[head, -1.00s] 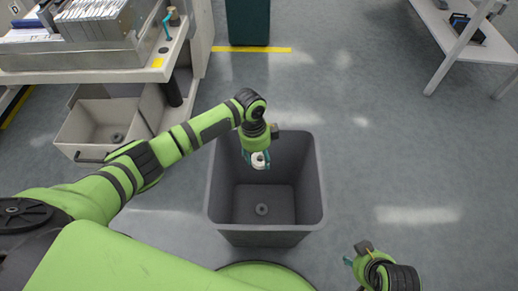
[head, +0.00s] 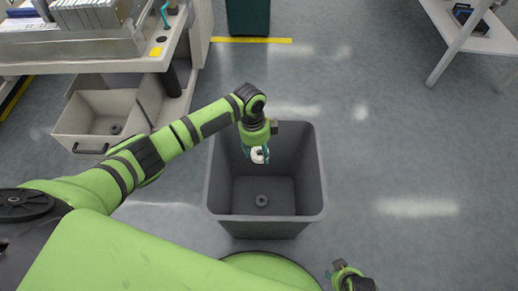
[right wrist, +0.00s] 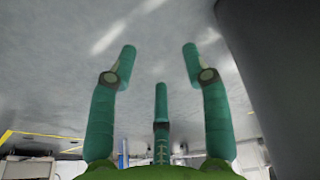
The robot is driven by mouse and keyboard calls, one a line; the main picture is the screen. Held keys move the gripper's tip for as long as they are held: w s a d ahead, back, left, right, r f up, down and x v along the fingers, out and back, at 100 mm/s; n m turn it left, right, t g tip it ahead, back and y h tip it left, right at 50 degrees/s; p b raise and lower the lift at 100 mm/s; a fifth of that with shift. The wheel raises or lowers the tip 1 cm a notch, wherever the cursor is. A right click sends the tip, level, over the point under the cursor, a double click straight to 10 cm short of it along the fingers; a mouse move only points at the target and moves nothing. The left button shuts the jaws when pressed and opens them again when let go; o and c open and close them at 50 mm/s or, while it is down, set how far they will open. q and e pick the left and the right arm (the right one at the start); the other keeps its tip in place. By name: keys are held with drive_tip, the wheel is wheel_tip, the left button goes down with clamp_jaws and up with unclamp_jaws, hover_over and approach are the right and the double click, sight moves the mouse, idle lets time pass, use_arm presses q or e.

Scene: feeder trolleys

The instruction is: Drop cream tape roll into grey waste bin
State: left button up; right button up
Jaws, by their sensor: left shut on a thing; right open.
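The cream tape roll (head: 259,155) is held in my left gripper (head: 257,153), which is shut on it. The gripper points down over the inside of the grey waste bin (head: 212,190), near its far wall; I cannot tell the exact height. A dark ring-shaped thing (head: 261,200) lies on the bin's floor. My right gripper (head: 345,275) is low at the bottom of the head view, right of the bin. In the right wrist view the right gripper (right wrist: 160,65) has its fingers spread, with nothing between them.
A trolley (head: 165,62) with a metal tray stands at the upper left. Below it, an open drawer (head: 75,128) holds a dark ring. A dark green bin (head: 248,18) stands behind a yellow floor line. A white shelf (head: 488,40) is at the upper right. Floor right of the bin is clear.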

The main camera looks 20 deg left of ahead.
use_arm(q)
wheel_tip(320, 180, down, 2)
drive_tip(key=shift+b, duration=0.75)
drive_tip(key=shift+f+b, duration=1.3)
drive_tip(key=shift+b, duration=0.1)
use_arm(e)
wheel_tip(320, 180, up, 9)
drive_tip(key=w, duration=0.2)
drive_tip(key=shift+a, duration=0.2)
drive_tip(key=shift+r, duration=0.1)
use_arm(q)
drive_tip(key=o, duration=1)
